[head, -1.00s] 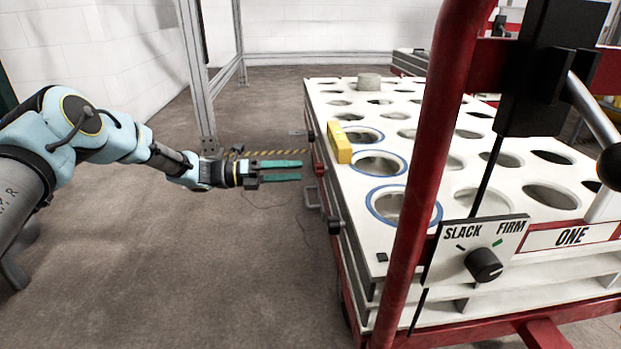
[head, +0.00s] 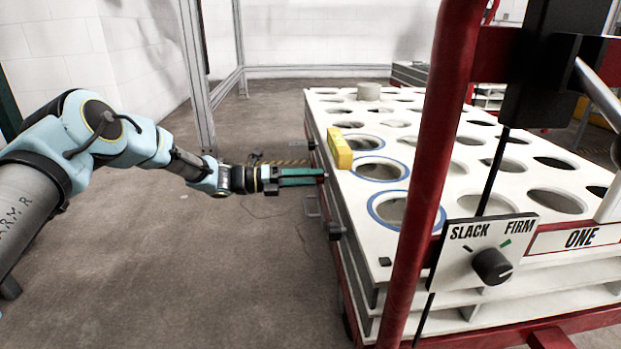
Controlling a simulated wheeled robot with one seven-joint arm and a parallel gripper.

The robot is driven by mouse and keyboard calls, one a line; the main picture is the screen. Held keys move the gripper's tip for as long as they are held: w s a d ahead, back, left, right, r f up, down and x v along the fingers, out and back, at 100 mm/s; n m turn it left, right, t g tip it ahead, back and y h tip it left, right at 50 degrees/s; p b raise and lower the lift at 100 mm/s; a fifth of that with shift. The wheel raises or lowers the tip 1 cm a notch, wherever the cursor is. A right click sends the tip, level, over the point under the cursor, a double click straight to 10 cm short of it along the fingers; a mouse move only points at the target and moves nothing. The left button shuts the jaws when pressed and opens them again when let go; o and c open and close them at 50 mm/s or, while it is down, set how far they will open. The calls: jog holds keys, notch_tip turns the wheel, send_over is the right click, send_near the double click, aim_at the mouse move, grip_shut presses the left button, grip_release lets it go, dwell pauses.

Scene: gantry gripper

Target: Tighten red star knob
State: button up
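My gripper (head: 322,177) has green fingers and points right, its tips at the left side of the white rack (head: 450,225). The fingers look close together, one partly over the other. I cannot tell whether they are open or shut, or whether anything is between them. I cannot make out a red star knob clearly; the place at the fingertips is small and partly hidden. A SLACK/FIRM panel (head: 465,238) with a black dial (head: 492,266) stands at the front right.
A red post (head: 425,160) rises in front of the rack. A yellow block (head: 340,148) lies on the rack's top. The floor to the left is clear.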

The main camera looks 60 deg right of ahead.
grip_shut()
jog(key=shift+r+m+p, duration=0.1)
jog(key=shift+m+p, duration=0.3)
jog(key=shift+p, duration=0.05)
jog(key=shift+m+b, duration=0.55)
jog(key=shift+m, duration=17.05)
